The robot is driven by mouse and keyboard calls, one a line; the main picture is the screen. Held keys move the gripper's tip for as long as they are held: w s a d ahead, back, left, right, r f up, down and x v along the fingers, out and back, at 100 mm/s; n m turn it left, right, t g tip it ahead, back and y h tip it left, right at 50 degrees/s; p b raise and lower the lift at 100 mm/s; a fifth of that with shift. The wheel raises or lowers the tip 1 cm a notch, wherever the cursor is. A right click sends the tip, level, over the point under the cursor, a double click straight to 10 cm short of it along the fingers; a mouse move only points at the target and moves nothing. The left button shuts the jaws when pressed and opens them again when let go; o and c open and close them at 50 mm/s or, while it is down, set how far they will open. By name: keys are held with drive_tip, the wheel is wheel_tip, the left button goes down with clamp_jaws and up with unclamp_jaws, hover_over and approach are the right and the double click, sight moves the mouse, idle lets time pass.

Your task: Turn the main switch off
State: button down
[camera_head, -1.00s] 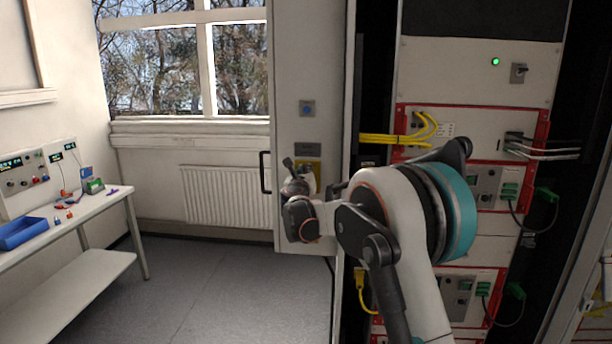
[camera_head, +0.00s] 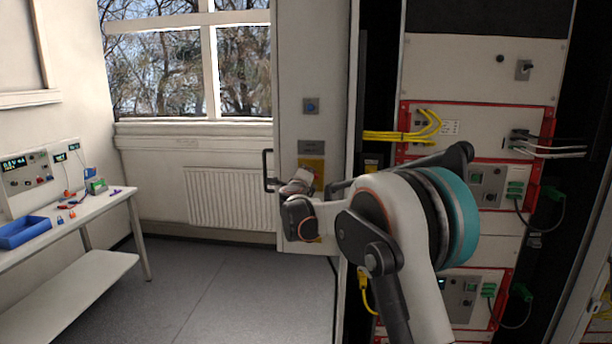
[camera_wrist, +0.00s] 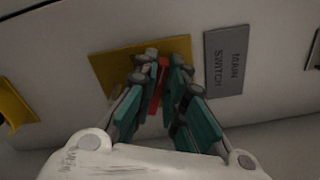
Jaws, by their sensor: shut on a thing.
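The main switch has a red handle (camera_wrist: 158,88) on a yellow plate (camera_wrist: 112,72), beside a grey label reading MAIN SWITCH (camera_wrist: 226,60). My gripper (camera_wrist: 162,68) is shut on the red handle, with teal finger pads on either side of it. In the head view my gripper (camera_head: 298,182) is at the cabinet's side panel, in front of the yellow plate (camera_head: 318,168) and below the grey label (camera_head: 311,147). The handle itself is hidden there. The indicator lamp (camera_head: 500,58) on the upper rack panel is dark.
A blue button (camera_head: 310,106) is above the label. A black door handle (camera_head: 267,170) is left of my gripper. Yellow cables (camera_head: 395,137) run into the rack at right. A bench (camera_head: 120,205) stands at far left, with open floor between.

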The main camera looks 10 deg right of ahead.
drive_tip(key=n, duration=0.4)
drive_tip(key=shift+a+f+n+b, duration=0.1)
drive_tip(key=shift+f+n+b, duration=0.2)
drive_tip(key=shift+f, duration=0.1)
idle(0.4)
drive_tip(key=c, duration=1.7)
unclamp_jaws()
drive_tip(key=shift+o, duration=0.2)
drive_tip(key=v, duration=1.2)
drive_tip(key=shift+r, duration=0.1)
